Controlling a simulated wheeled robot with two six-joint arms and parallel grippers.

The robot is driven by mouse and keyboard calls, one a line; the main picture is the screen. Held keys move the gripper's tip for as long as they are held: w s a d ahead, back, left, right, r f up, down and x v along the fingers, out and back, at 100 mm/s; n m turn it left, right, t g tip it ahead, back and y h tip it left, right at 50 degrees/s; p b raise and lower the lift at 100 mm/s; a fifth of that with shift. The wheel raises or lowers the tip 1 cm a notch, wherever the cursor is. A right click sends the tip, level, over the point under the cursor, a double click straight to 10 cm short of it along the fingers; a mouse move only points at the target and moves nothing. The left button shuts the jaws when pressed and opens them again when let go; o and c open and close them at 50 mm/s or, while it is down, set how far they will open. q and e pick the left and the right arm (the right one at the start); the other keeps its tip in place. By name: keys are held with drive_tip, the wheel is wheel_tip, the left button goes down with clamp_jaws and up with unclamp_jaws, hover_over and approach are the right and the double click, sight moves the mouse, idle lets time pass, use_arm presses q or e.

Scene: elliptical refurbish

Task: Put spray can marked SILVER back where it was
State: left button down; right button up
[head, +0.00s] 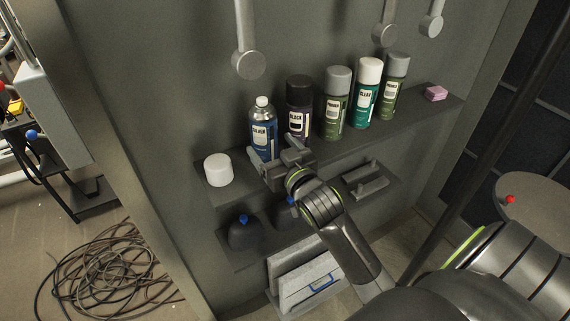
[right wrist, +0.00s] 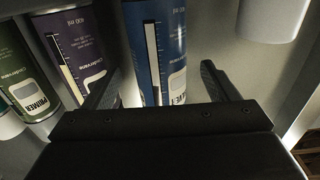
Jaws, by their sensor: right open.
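Several spray cans stand upright in a row on a dark wall shelf (head: 320,158). The leftmost is a blue can (head: 263,130) with its white nozzle bare; its label is too small to read surely, perhaps SILVER. My right gripper (head: 276,150) is open at the front of the blue can. In the right wrist view the blue can (right wrist: 165,45) stands beyond and between the open fingers, and the purple can (right wrist: 80,45) is left of them. My left gripper is not in view.
A white cap (head: 217,170) sits on the shelf's left end. Cans marked PRIMER (head: 337,105) and CLEAR (head: 366,95) and another green can (head: 394,88) stand to the right. A pink block (head: 435,93) lies at the right end. Dark blue-capped bottles (head: 244,234) stand below.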

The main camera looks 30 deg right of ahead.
drive_tip(key=s+b, duration=0.1)
drive_tip(key=s, duration=0.5)
drive_tip(key=shift+a, duration=0.15)
